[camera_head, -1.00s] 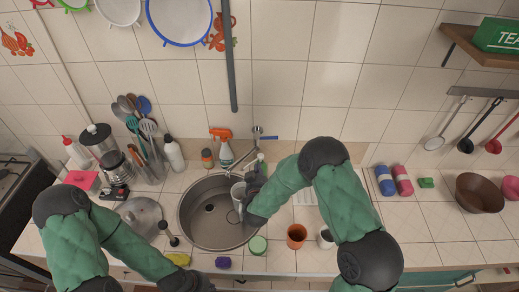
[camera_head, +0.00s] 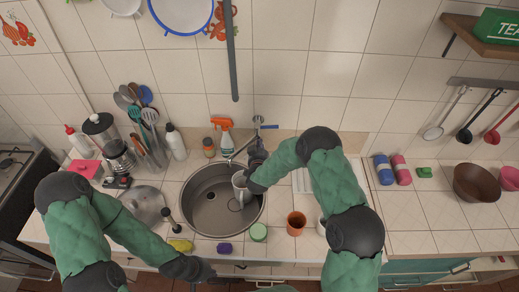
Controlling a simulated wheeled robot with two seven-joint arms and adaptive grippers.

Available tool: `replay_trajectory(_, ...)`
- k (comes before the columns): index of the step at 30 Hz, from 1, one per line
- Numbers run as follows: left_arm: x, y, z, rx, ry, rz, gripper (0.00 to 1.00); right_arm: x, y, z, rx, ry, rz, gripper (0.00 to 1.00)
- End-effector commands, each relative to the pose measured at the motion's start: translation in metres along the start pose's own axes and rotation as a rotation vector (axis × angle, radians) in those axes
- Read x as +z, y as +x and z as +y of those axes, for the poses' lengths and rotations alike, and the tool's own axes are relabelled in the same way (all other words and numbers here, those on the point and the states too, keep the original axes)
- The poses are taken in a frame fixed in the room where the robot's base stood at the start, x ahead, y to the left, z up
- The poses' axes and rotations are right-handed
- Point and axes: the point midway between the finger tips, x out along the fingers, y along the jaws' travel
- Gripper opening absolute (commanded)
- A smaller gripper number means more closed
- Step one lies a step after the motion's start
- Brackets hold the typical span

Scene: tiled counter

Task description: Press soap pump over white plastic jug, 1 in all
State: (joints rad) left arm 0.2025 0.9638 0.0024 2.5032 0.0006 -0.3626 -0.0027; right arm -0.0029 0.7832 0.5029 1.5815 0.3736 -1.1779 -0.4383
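A whitish jug (camera_head: 239,181) is at the right side of the round metal sink (camera_head: 205,222), near its rim. My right gripper (camera_head: 257,152) is just behind and above the jug, by the right rear of the sink. It covers the spot where the green soap pump bottle stood in view earlier, so the pump is hidden now. I cannot tell whether its fingers are open or shut, or whether they touch the pump. My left gripper (camera_head: 203,276) is low at the counter's front edge, away from both. Its fingers are too dark to read.
The faucet (camera_head: 257,122) and an orange-topped spray bottle (camera_head: 224,137) stand behind the sink. A green-lidded jar (camera_head: 258,232), an orange cup (camera_head: 296,223), a purple sponge (camera_head: 224,248) and a yellow sponge (camera_head: 181,245) line the front.

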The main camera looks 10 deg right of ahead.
Motion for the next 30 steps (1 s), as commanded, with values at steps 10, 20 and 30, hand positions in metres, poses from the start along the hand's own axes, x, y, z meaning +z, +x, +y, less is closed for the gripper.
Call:
replay_trajectory(10, 0.0, -0.001, 0.0, 0.0, 0.0, 0.0, 0.0, 0.0, 0.008, 0.0, 0.001, -0.001, 0.0, 0.0)
replay_trajectory(20, 0.0, 0.007, -0.003, 0.0, 0.0, 0.0, 0.0, 0.007, 0.009, 0.0, 0.0, -0.001, 0.0, 0.0)
replay_trajectory(30, -0.001, 0.026, -0.009, 0.0, 0.0, 0.0, 0.0, 0.021, 0.013, 0.0, 0.0, -0.001, -0.002, 0.0)
